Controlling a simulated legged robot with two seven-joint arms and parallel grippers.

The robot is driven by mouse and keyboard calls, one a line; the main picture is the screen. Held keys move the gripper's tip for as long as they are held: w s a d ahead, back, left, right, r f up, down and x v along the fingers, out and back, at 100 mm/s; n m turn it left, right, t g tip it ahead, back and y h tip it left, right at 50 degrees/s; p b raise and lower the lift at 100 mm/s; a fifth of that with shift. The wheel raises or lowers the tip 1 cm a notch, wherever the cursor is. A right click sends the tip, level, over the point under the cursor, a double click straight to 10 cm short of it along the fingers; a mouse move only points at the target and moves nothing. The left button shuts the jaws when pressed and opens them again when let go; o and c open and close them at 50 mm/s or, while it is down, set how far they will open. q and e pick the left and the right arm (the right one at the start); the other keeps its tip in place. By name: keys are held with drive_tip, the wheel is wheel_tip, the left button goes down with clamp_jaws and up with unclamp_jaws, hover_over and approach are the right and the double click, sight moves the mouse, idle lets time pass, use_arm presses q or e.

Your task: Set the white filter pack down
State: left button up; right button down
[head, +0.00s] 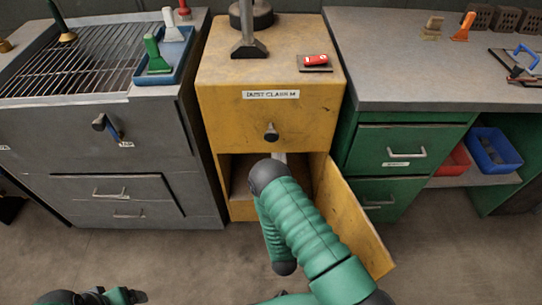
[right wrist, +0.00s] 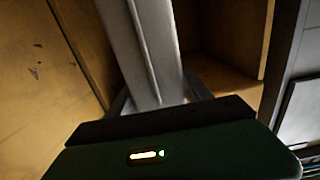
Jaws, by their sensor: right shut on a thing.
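The white filter pack (right wrist: 150,50) looks pale grey and long in the right wrist view, running up and away from my right gripper (right wrist: 160,105). That gripper is shut on it. In the head view, my right forearm hides the gripper, and only a small pale piece, probably the pack (head: 280,157), shows above the wrist, at the open lower compartment of the yellow cabinet (head: 222,110). The pack's far end is not clear. My left gripper (head: 122,296) is low at the bottom left of the head view, away from everything; its jaws are too unclear to read.
The yellow cabinet door (head: 352,215) stands open to the right of my arm. A dark knob (head: 271,132) sticks out above the opening. Grey drawers (head: 110,190) stand left and green drawers (head: 400,150) right. The floor in front is clear.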

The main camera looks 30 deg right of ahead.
drive_tip(key=b+x, duration=0.6)
drive_tip(key=x, duration=1.4)
wheel_tip(320, 180, down, 7)
drive_tip(key=b, duration=0.4)
drive_tip(key=shift+a+r, duration=0.15)
drive_tip(key=shift+a, duration=0.05)
drive_tip(key=shift+c, duration=2.2)
unclamp_jaws()
